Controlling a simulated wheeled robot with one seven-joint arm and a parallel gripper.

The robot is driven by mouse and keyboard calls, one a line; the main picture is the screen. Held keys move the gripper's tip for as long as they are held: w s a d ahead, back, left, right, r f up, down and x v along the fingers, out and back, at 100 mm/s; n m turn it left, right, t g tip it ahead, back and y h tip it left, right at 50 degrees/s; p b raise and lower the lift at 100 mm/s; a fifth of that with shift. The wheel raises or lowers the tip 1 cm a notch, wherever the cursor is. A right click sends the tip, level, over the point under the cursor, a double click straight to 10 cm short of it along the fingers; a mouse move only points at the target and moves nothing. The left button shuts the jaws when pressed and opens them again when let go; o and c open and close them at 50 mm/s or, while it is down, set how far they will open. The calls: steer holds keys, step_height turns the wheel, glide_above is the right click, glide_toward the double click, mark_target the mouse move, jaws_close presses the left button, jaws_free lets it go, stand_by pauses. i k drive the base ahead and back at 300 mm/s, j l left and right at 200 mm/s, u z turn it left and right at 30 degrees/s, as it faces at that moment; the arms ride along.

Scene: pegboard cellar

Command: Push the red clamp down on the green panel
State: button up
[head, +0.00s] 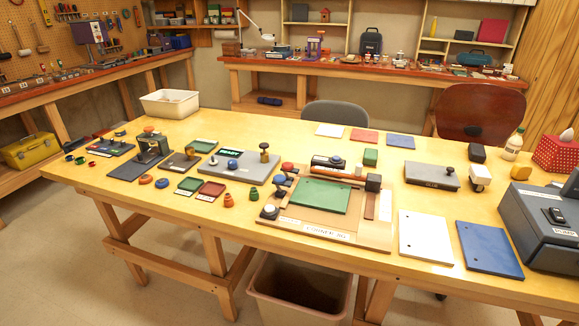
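The green panel (320,195) lies flat on a tan jig board (374,236) labelled along its front edge, near the middle of the table. A small red knob (287,167) stands at the back left of the board, beside the panel's far left corner; it looks like the red clamp's top. Its lower part is partly hidden among dark parts, and I cannot tell whether it is raised or pressed down. My gripper is not in view.
A blue-topped piece (279,180) and a white-topped knob (270,210) stand along the board's left side. A dark block (373,182) stands at its right. White (425,237) and blue (488,249) panels lie right of it. Several small parts crowd the left.

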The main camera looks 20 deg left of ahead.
mark_target(287, 166)
steer(key=i+j, duration=0.25)
steer(key=j, duration=0.2)
steer(key=i+j, duration=0.25)
steer(key=j, duration=0.15)
steer(key=i+j, duration=0.25)
steer(key=j, duration=0.2)
steer(key=i+j, duration=0.25)
steer(key=j, duration=0.15)
steer(key=i+j, duration=0.25)
steer(key=j, duration=0.2)
steer(key=i+j, duration=0.2)
steer(key=j, duration=0.25)
steer(key=i+j, duration=0.25)
steer(key=j, duration=0.15)
steer(key=i+j, duration=0.25)
steer(key=j, duration=0.2)
steer(key=z, duration=0.05)
